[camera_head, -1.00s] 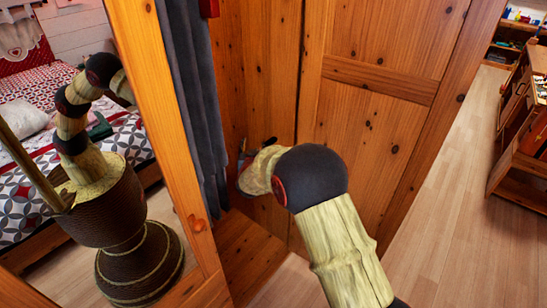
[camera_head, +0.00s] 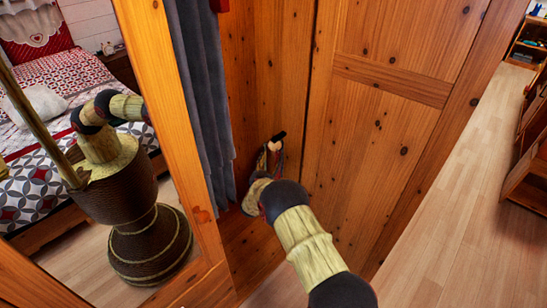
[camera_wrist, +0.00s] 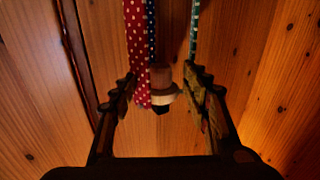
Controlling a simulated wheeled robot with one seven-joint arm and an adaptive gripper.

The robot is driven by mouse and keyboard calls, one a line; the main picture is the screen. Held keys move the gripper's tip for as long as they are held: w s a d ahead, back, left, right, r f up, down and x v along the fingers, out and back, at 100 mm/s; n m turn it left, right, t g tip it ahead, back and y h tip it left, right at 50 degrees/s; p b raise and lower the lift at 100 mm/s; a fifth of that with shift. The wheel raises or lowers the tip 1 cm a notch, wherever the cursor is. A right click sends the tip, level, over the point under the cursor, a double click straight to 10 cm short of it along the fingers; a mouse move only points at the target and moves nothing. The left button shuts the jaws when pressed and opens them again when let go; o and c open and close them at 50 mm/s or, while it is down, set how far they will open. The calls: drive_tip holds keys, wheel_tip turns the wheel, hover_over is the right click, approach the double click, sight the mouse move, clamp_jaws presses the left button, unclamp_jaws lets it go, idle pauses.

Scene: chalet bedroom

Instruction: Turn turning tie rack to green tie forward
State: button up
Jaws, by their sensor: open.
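The tie rack shows in the wrist view as a pale wooden knob (camera_wrist: 163,90) with a dark tip. Around it hang a red tie with white dots (camera_wrist: 137,45), a dark blue dotted tie (camera_wrist: 151,25) and a green patterned tie (camera_wrist: 195,25). The red and blue ties are left of the knob, the green one right. My gripper (camera_wrist: 160,77) is open, its fingers on either side of the knob in the picture; whether either touches it I cannot tell. In the head view my gripper (camera_head: 272,155) is small against the wardrobe's inside; the ties are hard to make out there.
The wooden wardrobe panel (camera_head: 395,110) stands right of my arm. Grey hanging cloth (camera_head: 205,95) is close on the left. A wood-framed mirror (camera_head: 180,170) further left reflects my body and a bed. Open plank floor (camera_head: 450,210) lies to the right.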

drive_tip(key=shift+w+d, duration=0.15)
drive_tip(key=shift+w, duration=0.55)
drive_tip(key=shift+w+d, duration=0.1)
drive_tip(key=shift+w, duration=0.6)
drive_tip(key=shift+c, duration=0.9)
drive_tip(key=c, duration=1)
